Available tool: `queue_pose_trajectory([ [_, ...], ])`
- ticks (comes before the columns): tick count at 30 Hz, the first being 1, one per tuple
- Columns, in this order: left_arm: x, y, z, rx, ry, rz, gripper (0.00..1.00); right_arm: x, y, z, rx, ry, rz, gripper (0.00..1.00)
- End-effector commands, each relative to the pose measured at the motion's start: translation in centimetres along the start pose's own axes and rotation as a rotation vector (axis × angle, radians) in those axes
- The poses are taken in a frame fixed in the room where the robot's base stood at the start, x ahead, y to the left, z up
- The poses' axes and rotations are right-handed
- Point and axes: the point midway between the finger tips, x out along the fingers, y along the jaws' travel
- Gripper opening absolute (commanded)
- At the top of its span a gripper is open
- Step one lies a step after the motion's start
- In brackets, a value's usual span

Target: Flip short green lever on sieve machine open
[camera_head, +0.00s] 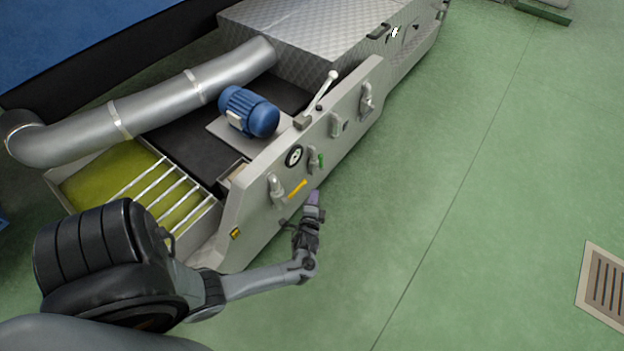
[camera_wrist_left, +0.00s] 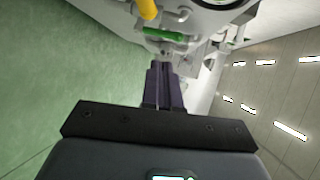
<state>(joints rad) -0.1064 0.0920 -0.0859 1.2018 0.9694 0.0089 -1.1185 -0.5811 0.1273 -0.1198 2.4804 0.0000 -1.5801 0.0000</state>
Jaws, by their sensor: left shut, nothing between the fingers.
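The sieve machine (camera_head: 248,208) is a long grey machine with a side panel of valves and levers. The short green lever (camera_head: 321,160) sits on this panel, right of a longer yellow lever (camera_head: 297,189). In the left wrist view the green lever (camera_wrist_left: 164,35) lies just beyond my fingertips, with a small visible gap. The yellow lever (camera_wrist_left: 148,9) is above it there. My left gripper (camera_head: 313,197) is shut and empty, in front of the panel below the green lever; it also shows in the left wrist view (camera_wrist_left: 158,66). My right gripper is not in view.
A round gauge (camera_head: 294,156) and grey handles (camera_head: 276,189) stick out of the panel near the levers. A blue motor (camera_head: 249,111) and a silver duct (camera_head: 150,105) are on top. The green floor (camera_head: 470,190) to the right is clear, apart from a drain grate (camera_head: 606,284).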

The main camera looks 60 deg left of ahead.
Motion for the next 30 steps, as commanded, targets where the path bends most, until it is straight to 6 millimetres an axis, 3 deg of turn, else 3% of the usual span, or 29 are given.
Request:
queue_pose_trajectory([
  [5, 2.0, 0.3, -0.1, 0.004, 0.001, -0.002, 0.0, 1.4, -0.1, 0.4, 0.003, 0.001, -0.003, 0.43],
  [18, 9.9, 0.4, -0.1, 0.002, 0.001, -0.003, 0.0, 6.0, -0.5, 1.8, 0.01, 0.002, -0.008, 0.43],
  [24, 12.2, -0.5, -0.1, 0.001, 0.001, -0.002, 0.0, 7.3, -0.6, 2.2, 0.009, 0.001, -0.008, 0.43],
  [30, 13.2, -1.1, -0.1, 0.001, 0.002, 0.0, 0.0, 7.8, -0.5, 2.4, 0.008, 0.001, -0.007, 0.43],
])
